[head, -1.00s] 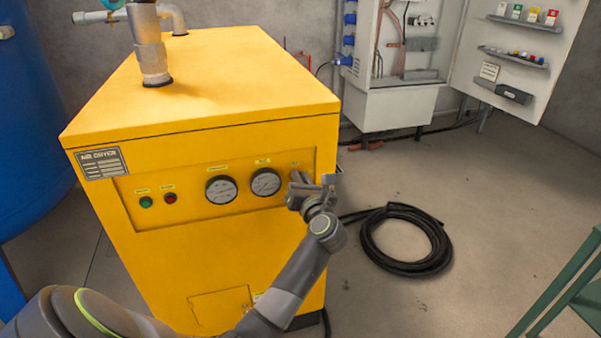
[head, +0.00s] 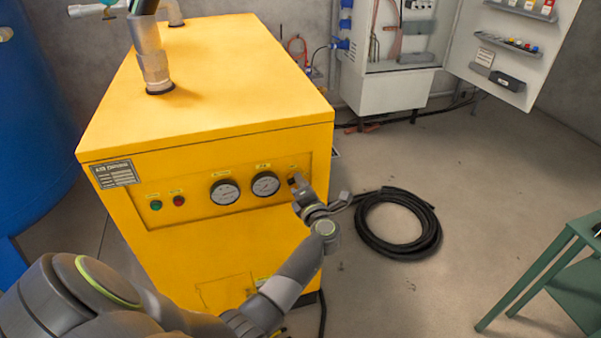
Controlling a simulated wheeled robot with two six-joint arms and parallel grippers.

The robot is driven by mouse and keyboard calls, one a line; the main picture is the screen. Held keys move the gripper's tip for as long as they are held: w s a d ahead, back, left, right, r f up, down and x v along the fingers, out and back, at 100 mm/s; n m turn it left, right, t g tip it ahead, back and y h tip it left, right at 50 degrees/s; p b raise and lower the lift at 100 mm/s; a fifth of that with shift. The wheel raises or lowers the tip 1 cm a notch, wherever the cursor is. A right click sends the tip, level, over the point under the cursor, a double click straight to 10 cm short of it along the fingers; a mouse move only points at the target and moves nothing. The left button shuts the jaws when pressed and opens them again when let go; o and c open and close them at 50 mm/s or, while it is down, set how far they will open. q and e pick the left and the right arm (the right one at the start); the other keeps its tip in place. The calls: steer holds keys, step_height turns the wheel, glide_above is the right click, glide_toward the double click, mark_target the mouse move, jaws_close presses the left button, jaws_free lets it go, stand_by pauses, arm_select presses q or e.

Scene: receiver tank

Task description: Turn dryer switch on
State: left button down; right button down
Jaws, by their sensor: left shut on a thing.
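The yellow air dryer (head: 210,100) stands in the middle of the head view, its control panel facing me. The dryer switch (head: 292,181) is a small dark part at the right end of the panel, under a small label and mostly hidden by my gripper. My left gripper (head: 299,184) is at the switch and shut on it. The switch's exact position cannot be made out. My right gripper is not in view.
Two round gauges (head: 265,184) sit left of the switch, with a green (head: 156,205) and a red button (head: 178,201) further left. A coiled black hose (head: 372,240) lies on the floor at right. A green stand (head: 560,262) is at lower right.

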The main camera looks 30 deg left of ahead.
arm_select(q)
steer(key=shift+f+m+p, duration=0.15)
steer(key=shift+m+p, duration=0.8)
steer(key=shift+m, duration=0.25)
steer(key=shift+f+m+p, duration=0.15)
steer(key=shift+m+p, duration=0.75)
steer(key=shift+m, duration=0.3)
steer(key=shift+f, duration=0.1)
steer(key=c, duration=1.5)
jaws_free()
steer(key=shift+w, duration=0.1)
steer(key=shift+d, duration=0.1)
